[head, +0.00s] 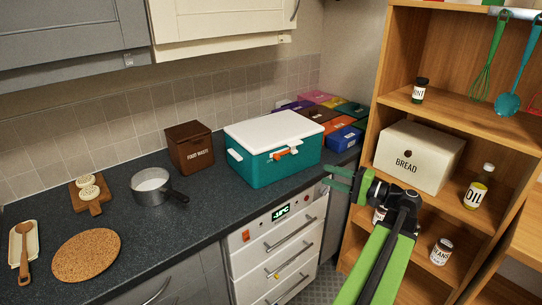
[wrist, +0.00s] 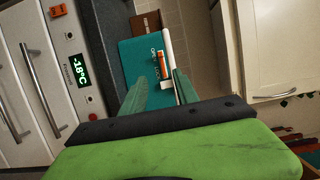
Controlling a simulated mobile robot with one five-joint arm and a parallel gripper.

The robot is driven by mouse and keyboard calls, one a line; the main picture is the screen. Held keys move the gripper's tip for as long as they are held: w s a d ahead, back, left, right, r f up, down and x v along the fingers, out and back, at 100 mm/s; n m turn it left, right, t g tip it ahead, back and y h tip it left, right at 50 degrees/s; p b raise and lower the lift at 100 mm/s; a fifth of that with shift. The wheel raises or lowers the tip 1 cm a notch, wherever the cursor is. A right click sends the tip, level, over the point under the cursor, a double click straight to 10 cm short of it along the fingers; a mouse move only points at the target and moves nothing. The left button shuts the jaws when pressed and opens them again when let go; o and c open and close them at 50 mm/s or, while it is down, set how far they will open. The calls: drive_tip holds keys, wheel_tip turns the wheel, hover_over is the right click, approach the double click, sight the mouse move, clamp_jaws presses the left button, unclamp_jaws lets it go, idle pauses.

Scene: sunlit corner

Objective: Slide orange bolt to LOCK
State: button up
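The orange bolt (head: 288,153) sits on the front of a teal cooler box (head: 262,168) with a white lid (head: 272,130), just below the lid's edge. In the wrist view, the orange bolt (wrist: 161,63) appears ahead, beyond my fingertips and roughly between them. White lettering beside it on the teal face (wrist: 135,68) is too small to read surely. My gripper (head: 327,175) is open and empty, to the right of the box and apart from it. Its two green fingers also show in the wrist view (wrist: 160,84), with a gap between them.
A brown food waste bin (head: 189,147) stands left of the box, and several coloured boxes (head: 340,138) stand behind its right side. A drawer unit (head: 280,245) is below. A wooden shelf (head: 363,170) with a bread bin (head: 415,156) rises at right, close to my arm.

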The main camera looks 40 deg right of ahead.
sight(283, 154)
drive_tip(key=x, duration=1.8)
drive_tip(key=shift+s, duration=0.1)
clamp_jaws()
idle(0.7)
